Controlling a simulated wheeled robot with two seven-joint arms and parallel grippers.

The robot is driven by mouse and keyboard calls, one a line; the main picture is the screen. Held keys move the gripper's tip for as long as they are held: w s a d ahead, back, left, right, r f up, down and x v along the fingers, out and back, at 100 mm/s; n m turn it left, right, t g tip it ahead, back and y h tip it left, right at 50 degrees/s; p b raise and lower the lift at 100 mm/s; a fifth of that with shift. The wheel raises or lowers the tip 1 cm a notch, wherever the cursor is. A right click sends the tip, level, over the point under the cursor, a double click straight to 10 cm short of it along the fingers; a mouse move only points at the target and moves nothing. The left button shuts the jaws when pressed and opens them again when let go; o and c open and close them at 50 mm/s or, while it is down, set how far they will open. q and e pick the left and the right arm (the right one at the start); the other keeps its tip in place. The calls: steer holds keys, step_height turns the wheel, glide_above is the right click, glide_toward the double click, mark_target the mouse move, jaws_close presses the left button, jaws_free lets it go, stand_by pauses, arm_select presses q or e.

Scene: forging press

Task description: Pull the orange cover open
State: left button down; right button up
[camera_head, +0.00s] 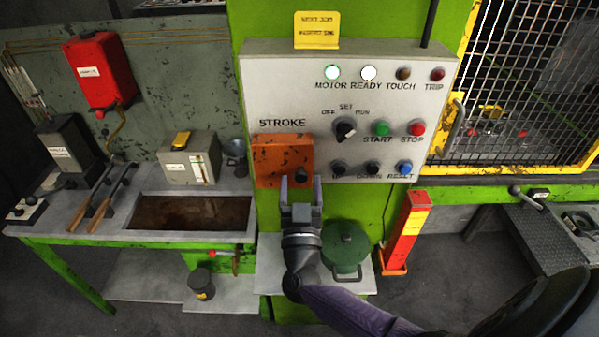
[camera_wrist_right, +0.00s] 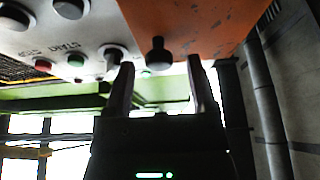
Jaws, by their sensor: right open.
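The orange cover (camera_head: 283,155) is a worn, chipped plate on the left of the grey control panel, below the word STROKE. It lies flat against the panel, and what is behind it is hidden. A black knob (camera_head: 301,174) sits at its lower right corner. The right wrist view shows the cover (camera_wrist_right: 195,25) and the knob (camera_wrist_right: 158,55) close up. My right gripper (camera_head: 301,184) is open just below and in front of the knob. In the wrist view its two fingers (camera_wrist_right: 163,80) are spread with the knob between and beyond their tips. I see no contact. My left gripper is out of view.
The control panel (camera_head: 440,80) carries lamps, a selector knob and several buttons right of the cover. A green lidded pot (camera_head: 345,250) stands beside my right arm. A red post (camera_head: 405,232) is further right. A workbench (camera_head: 65,215) with tools is at left.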

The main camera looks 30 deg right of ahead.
steer(key=shift+w+d+r, duration=0.3)
steer(key=shift+w+d, duration=0.1)
steer(key=shift+w, duration=0.1)
jaws_close()
stand_by(1.1)
